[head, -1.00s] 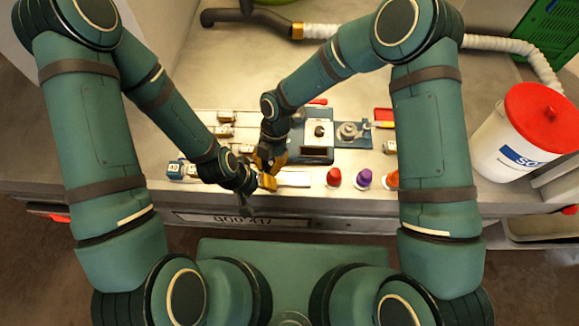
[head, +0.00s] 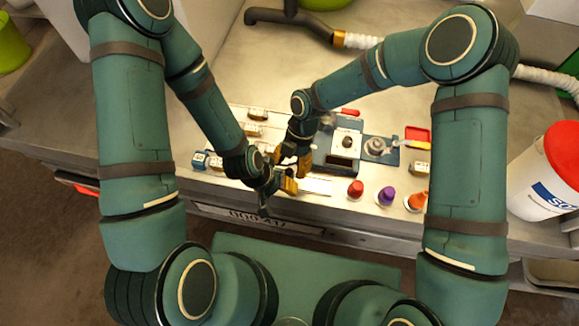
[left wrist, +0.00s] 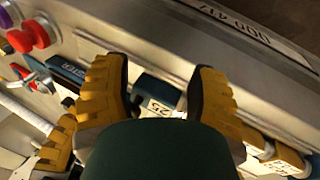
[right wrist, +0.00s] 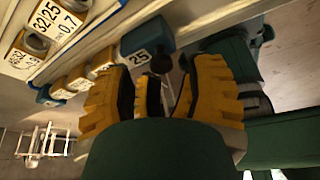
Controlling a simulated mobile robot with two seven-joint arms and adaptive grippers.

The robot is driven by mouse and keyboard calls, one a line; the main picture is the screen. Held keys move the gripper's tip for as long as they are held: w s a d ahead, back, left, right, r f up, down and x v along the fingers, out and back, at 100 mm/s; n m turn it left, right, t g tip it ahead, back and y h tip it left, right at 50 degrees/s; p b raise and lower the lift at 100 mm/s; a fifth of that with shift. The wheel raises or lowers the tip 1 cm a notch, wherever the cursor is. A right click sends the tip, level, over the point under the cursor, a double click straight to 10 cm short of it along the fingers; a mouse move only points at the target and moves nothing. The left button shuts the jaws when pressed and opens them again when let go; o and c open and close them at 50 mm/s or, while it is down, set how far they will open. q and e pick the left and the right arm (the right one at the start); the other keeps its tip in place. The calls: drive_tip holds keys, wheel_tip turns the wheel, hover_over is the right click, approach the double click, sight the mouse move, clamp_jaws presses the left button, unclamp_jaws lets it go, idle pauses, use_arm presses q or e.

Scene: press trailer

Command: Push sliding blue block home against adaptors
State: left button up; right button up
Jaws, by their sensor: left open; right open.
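A blue block (left wrist: 157,90) with a white "25" label shows beyond and between my left gripper's yellow fingers (left wrist: 158,68) in the left wrist view. In the right wrist view, a blue block with a "25" label (right wrist: 147,38) lies just beyond my right gripper's fingers (right wrist: 160,65). In the head view, my left gripper (head: 287,184) is open at the front of the bench, close below my open right gripper (head: 291,157). The grippers hide the block there, and contact cannot be told.
A blue fixture (head: 342,150) stands right of the grippers. A white bucket with a red lid (head: 550,190) is far right. The back of the bench is mostly clear.

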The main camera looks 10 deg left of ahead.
drive_tip(key=v, duration=1)
drive_tip(key=shift+r, duration=0.3)
